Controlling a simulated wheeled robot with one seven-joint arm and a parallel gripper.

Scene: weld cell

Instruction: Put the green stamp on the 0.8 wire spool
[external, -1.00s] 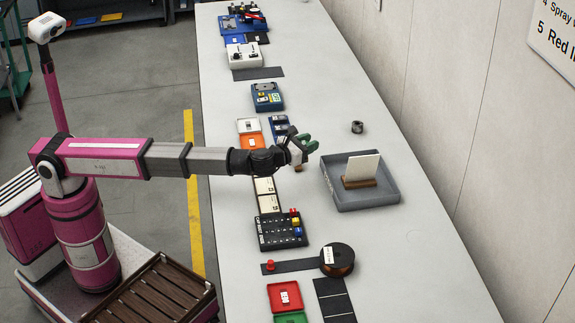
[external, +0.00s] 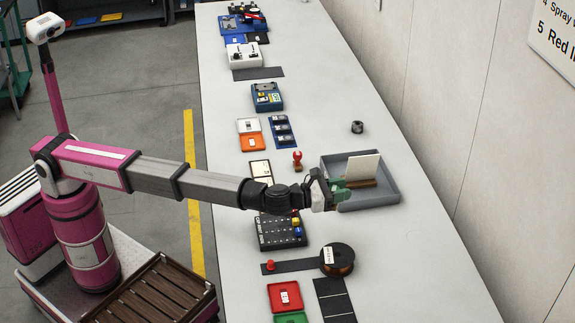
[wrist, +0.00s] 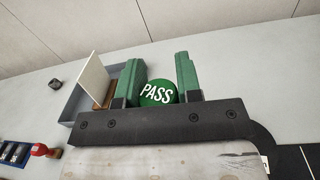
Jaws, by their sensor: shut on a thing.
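My gripper (external: 338,190) is over the near left edge of the grey tray in the external view. In the wrist view its two green fingers (wrist: 159,70) are shut on the green stamp (wrist: 157,92), whose round face reads PASS in white. The stamp cannot be made out in the external view. A dark brown wire spool (external: 342,262) with a white label lies flat on the bench, nearer the camera than my gripper and apart from it. The label's writing is too small to read.
The grey tray (external: 383,201) holds a white card (external: 363,167) in a brown holder. A red stamp (external: 297,160) stands left of it. A black rack (external: 272,235) and a dark strip with a red knob (external: 269,266) lie near the spool. The bench right of the spool is clear.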

